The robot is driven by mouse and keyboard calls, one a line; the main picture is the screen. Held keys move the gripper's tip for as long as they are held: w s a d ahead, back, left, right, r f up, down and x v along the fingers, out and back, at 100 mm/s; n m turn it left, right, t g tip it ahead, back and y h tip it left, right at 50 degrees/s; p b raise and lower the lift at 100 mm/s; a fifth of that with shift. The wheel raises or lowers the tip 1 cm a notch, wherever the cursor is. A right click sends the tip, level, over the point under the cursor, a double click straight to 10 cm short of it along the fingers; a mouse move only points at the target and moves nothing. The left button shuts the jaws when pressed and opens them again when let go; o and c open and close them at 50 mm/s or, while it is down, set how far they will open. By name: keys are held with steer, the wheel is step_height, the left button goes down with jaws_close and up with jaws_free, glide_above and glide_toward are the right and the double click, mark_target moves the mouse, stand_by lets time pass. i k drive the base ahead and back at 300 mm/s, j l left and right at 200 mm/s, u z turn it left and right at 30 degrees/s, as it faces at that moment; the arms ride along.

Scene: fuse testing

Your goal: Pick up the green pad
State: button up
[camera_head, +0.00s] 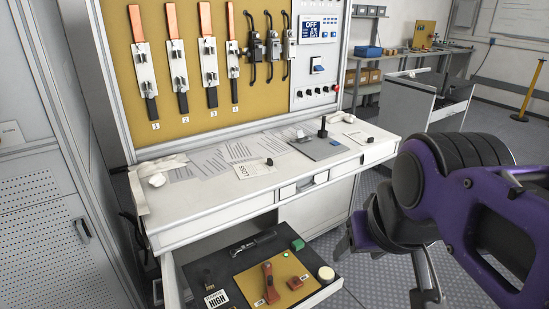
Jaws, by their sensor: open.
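The green pad (298,244) is a small green block in the open drawer (330,291) below the workbench, towards the drawer's back right. My gripper (391,272) is at the right, at the end of my purple and black arm. It is open, and nothing shows between its fingers. It is to the right of the drawer in the picture, apart from the green pad. Part of the gripper is hidden behind my arm.
The drawer also holds a red-handled tool (269,283), a red block (295,283), a round cream item (326,274) and a dark tool (254,242). The white bench top (205,205) above it carries papers and small devices. Grey floor (345,285) lies right of the drawer.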

mark_target(297, 245)
steer(key=i+l, duration=0.15)
steer(key=l, duration=0.2)
steer(key=i+l, duration=0.15)
steer(key=l, duration=0.2)
steer(key=i+l, duration=0.15)
steer(key=l, duration=0.25)
steer(key=i+l, duration=0.15)
steer(key=l, duration=0.2)
steer(key=l+u, duration=0.15)
steer(key=u, duration=0.35)
steer(key=l+u, duration=0.2)
steer(key=u, duration=0.25)
steer(key=i, duration=0.05)
